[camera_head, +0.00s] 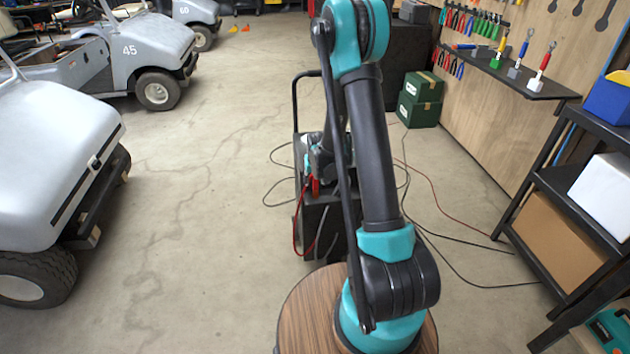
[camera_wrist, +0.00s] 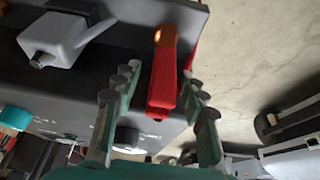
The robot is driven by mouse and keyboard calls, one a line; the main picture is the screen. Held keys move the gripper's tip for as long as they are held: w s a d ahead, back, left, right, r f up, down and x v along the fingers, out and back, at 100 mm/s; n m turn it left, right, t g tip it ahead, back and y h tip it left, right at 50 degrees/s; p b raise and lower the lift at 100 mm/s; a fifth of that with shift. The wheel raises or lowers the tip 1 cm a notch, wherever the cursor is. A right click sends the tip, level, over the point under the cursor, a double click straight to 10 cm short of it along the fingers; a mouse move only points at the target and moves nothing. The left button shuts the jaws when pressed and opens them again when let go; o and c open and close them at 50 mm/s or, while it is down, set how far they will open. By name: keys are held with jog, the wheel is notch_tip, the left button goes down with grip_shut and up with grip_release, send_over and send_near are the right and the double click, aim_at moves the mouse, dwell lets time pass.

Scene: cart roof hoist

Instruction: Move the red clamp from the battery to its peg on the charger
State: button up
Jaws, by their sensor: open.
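In the wrist view the red clamp (camera_wrist: 164,72) stands with its coppery jaw end at the grey edge of a dark box and its red handle toward me. My gripper (camera_wrist: 160,82) is open, one finger on each side of the red handle, with visible gaps. In the head view the red clamp (camera_head: 315,187) shows small on the dark charger cart (camera_head: 318,226), and my gripper is largely hidden behind my arm there. I cannot tell whether the clamp's jaw sits on a peg. The battery cannot be made out.
A grey clamp-like piece (camera_wrist: 66,42) lies left of the red one. Red and black cables (camera_head: 430,180) trail on the floor. Golf carts (camera_head: 50,165) stand at left; a black shelf (camera_head: 560,185) and green boxes (camera_head: 418,100) stand at right. Floor between is open.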

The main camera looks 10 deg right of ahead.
jog(key=v, duration=1.2)
jog(key=s+d+r, duration=0.2)
jog(key=s, duration=1.1)
jog(key=s+d+r, duration=0.2)
jog(key=s, duration=1.2)
jog(key=shift+s, duration=0.1)
jog(key=shift+c, duration=0.3)
